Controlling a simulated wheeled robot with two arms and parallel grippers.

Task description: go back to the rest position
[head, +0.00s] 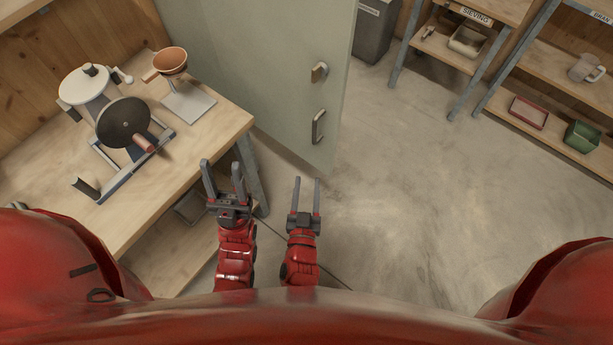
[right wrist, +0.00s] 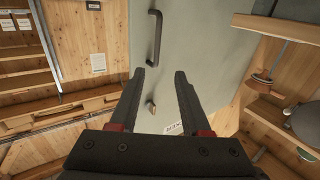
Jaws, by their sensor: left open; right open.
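My left gripper (head: 223,179) is open and empty, low in the head view, close to the right edge of the workbench. My right gripper (head: 307,192) is open and empty just to its right, over the concrete floor. In the right wrist view, the open fingers of my right gripper (right wrist: 164,84) have nothing between them, and a grey-green door stands beyond them. The two grippers are side by side and apart.
The workbench (head: 226,118) on the left holds a hand-cranked mixer (head: 85,90) and a copper-coloured bowl (head: 170,60) on a stand. A grey-green door (head: 270,60) with a handle (head: 318,127) stands ahead. Shelves (head: 530,70) are at the right. The floor (head: 430,200) between is clear.

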